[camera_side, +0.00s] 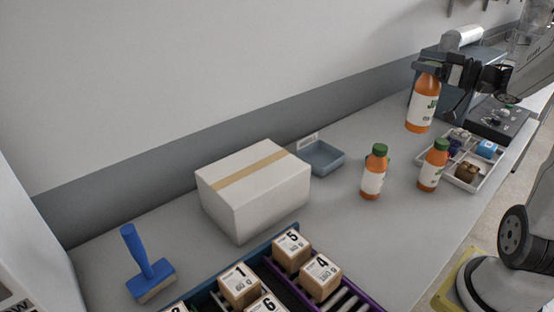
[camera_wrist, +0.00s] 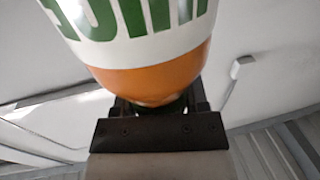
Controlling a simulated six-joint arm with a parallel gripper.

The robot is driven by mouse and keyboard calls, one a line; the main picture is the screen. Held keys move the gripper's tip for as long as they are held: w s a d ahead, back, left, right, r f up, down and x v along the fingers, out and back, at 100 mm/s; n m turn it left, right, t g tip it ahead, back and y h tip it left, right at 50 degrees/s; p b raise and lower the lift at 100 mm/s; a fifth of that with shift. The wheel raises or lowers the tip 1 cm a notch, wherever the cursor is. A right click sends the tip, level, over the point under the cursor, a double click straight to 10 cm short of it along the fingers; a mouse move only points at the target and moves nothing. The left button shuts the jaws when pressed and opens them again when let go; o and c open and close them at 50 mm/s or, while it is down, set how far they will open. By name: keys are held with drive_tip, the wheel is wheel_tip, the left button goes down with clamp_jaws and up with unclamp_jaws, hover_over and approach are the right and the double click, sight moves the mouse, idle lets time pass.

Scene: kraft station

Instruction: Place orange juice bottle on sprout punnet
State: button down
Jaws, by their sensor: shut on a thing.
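My gripper (camera_side: 430,68) is at the upper right of the side view, shut on the neck of an orange juice bottle (camera_side: 421,108). The bottle hangs nearly upright below it, with a white label and green lettering; its cap is hidden. Its height above the table is hard to tell. In the wrist view the held bottle (camera_wrist: 150,70) fills the top middle, above my gripper (camera_wrist: 158,108). Two more orange bottles with green caps stand on the table, one in the middle (camera_side: 373,172) and one to its right (camera_side: 433,166). I cannot surely make out a sprout punnet.
A white tray (camera_side: 476,184) with small items lies right of the bottles. A shallow blue-grey tray (camera_side: 322,160) and a taped white carton (camera_side: 252,205) stand left. A crate of numbered boxes (camera_side: 239,285) and a blue brush (camera_side: 150,277) are in front.

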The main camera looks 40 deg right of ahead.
sight(422, 85)
drive_tip(key=shift+h, duration=0.3)
drive_tip(key=shift+s+d+f, duration=0.1)
drive_tip(key=shift+d+f, duration=0.1)
drive_tip(key=shift+f, duration=1.05)
drive_tip(key=shift+s+d+f, duration=0.1)
drive_tip(key=shift+d+f, duration=0.05)
drive_tip(key=shift+f, duration=1.1)
drive_tip(key=shift+w, duration=0.1)
drive_tip(key=w+d+f, duration=0.6)
drive_tip(key=w+f, duration=0.3)
drive_tip(key=w, duration=0.2)
drive_tip(key=shift+w+d+f, duration=0.15)
drive_tip(key=shift+w+d, duration=0.1)
drive_tip(key=shift+w, duration=0.1)
drive_tip(key=shift+w+d+f, duration=0.1)
drive_tip(key=shift+w+f, duration=0.05)
drive_tip(key=shift+f, duration=0.8)
drive_tip(key=shift+w+f, duration=0.1)
drive_tip(key=shift+f, duration=0.95)
